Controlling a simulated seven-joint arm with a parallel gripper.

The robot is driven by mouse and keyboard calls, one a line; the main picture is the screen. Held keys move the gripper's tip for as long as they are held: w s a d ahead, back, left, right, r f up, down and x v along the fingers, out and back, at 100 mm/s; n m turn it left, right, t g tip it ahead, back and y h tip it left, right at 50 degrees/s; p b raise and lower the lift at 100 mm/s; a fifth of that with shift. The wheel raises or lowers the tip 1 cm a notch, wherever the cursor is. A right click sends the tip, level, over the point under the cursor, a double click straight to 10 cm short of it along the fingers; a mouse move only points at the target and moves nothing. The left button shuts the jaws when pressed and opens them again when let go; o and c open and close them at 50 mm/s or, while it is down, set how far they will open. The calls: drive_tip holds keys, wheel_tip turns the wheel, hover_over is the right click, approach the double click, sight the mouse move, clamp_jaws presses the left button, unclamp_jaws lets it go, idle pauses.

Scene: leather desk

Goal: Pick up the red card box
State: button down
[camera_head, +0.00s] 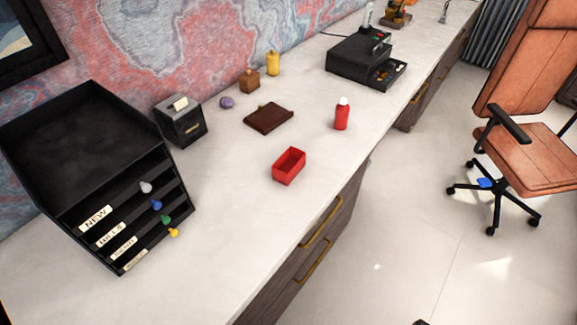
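The red card box (289,166) is a small open-topped rectangular box. It stands upright on the pale desk top (240,215), close to the front edge, and looks empty from what shows of its inside. Nothing touches it. My gripper is not in the camera view.
A red bottle with a white cap (342,114) stands behind and right of the box. A dark brown leather item (268,118) lies behind it. A black drawer organizer (85,160) stands left, a black box (181,121) behind. The desk around the box is clear.

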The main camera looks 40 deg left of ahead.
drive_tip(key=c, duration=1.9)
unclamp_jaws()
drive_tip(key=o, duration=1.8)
